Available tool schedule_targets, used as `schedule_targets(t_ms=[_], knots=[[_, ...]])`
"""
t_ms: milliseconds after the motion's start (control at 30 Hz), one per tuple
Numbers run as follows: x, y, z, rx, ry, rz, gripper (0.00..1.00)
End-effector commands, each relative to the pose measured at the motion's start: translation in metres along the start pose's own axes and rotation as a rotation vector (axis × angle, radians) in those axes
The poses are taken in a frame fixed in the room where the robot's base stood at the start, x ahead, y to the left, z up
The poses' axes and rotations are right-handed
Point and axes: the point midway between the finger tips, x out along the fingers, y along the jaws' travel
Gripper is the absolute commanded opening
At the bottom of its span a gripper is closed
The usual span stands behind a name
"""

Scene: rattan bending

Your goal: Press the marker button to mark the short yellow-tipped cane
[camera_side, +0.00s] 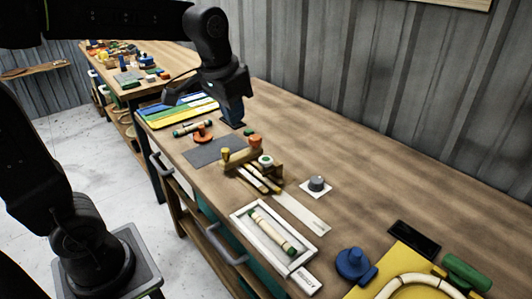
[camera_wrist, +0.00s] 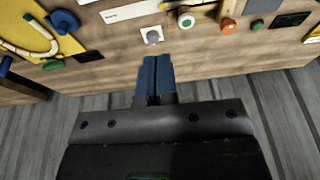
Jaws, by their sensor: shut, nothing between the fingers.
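My gripper (camera_side: 235,118) is shut and empty. In the side view it is over the far part of the bench, beyond the wooden jig. In the wrist view its blue fingertips (camera_wrist: 156,60) are together, with the button above them in the picture. A grey round button (camera_side: 317,184) sits on a white square plate on the bench. It also shows in the wrist view (camera_wrist: 152,36), apart from the fingers. A pale cane with a green end (camera_side: 270,231) lies in a white tray (camera_side: 236,217). I cannot make out a yellow-tipped cane for certain.
A wooden jig (camera_side: 240,159) with coloured knobs holds pale strips. A dark mat (camera_side: 213,151) lies behind it. A blue clamp-like part (camera_side: 354,264) and yellow board (camera_side: 408,262) stand at the front right.

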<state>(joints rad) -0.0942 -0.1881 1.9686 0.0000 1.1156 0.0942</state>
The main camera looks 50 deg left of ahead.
Motion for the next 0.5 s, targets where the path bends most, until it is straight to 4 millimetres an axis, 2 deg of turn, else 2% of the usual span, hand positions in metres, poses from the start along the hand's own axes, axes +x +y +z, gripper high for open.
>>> schedule_targets(t_ms=[33,200,400,500], knots=[[0.007,-0.006,-0.015,-0.002,-0.030,0.000,0.00],[0.028,-0.023,-0.059,-0.002,-0.116,0.005,0.00],[0.058,-0.043,-0.096,-0.001,-0.197,0.015,0.00],[0.069,-0.049,-0.106,-0.001,-0.224,0.019,0.00]])
